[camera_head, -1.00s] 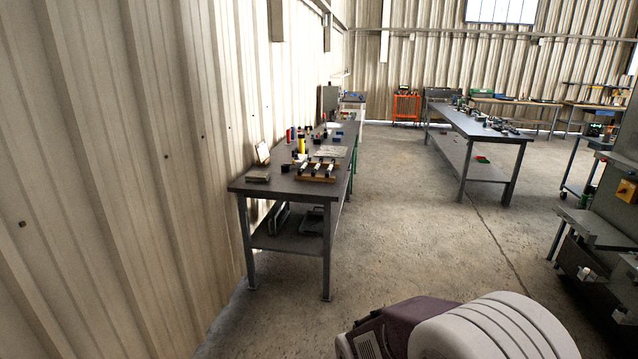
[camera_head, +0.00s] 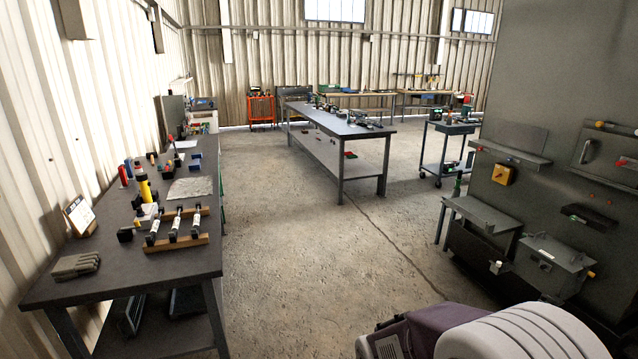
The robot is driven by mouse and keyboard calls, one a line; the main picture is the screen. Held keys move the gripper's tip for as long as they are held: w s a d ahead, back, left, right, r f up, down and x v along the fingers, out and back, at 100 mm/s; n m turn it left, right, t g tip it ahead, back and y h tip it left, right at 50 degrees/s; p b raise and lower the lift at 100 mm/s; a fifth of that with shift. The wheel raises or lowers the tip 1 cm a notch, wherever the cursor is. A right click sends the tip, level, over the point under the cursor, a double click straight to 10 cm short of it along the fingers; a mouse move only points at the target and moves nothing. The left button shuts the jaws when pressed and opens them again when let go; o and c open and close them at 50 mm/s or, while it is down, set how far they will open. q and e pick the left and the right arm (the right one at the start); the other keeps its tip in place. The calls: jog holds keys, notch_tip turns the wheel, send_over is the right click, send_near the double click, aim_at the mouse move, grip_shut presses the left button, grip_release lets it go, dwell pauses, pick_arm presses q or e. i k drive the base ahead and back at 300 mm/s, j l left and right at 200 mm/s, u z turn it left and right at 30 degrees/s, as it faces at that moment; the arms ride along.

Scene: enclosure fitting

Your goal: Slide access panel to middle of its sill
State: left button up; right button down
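A tall grey enclosure (camera_head: 545,60) stands at the right, cut off by the picture edge. A flat panel with a vertical handle (camera_head: 600,148) is on its face at the far right, above a narrow ledge (camera_head: 598,178). A plain grey plate (camera_head: 517,137) stands on another ledge (camera_head: 511,154) further left. I cannot tell for certain which of these is the access panel and its sill. Neither of my grippers is in view.
A red and yellow switch (camera_head: 503,174) and a grey box (camera_head: 553,264) are on the enclosure's front. A small side table (camera_head: 480,214) adjoins it. A cluttered workbench (camera_head: 150,272) stands left, another bench (camera_head: 340,125) further back. The concrete floor (camera_head: 310,265) between is clear.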

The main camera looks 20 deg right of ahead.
aim_at(597, 153)
jog(key=i+l+z, duration=0.4)
jog(key=i, duration=0.15)
jog(key=i+z, duration=0.35)
jog(key=i, duration=0.25)
jog(key=i+j+z, duration=0.1)
jog(key=i+z, duration=0.3)
jog(key=i, duration=0.2)
jog(key=i+j+z, duration=0.2)
jog(key=i+z, duration=0.15)
jog(key=i, duration=0.2)
jog(key=i+z, duration=0.15)
jog(key=i, duration=0.5)
jog(key=i+z, duration=0.15)
jog(key=i, duration=0.5)
jog(key=i+j+z, duration=0.15)
jog(key=i, duration=0.5)
jog(key=i+j+z, duration=0.15)
jog(key=i, duration=0.5)
jog(key=z, duration=0.3)
